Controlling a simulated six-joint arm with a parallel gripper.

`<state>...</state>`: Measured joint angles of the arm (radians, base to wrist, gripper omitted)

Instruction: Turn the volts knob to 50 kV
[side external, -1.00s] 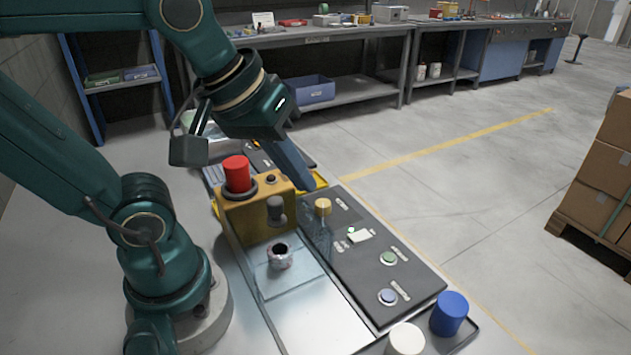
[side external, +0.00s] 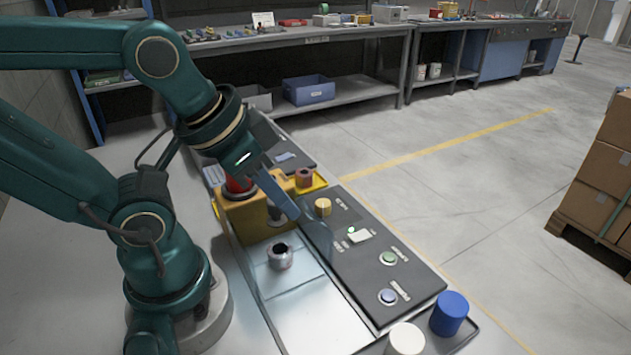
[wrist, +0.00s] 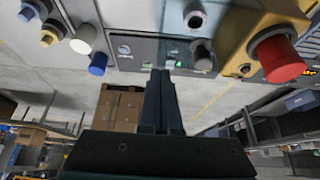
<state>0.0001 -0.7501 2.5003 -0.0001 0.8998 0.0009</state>
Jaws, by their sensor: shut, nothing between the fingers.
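In the wrist view the shut fingers (wrist: 160,75) overlap the panel's edge near the green light (wrist: 178,63).
A yellow box (side external: 242,218) with a red button (wrist: 278,60) stands left of the gripper, partly hidden by it in the side view. A metal ring-shaped part (side external: 280,256) sits on the tray. Blue (side external: 449,313) and white (side external: 405,340) cylinders stand at the near end.

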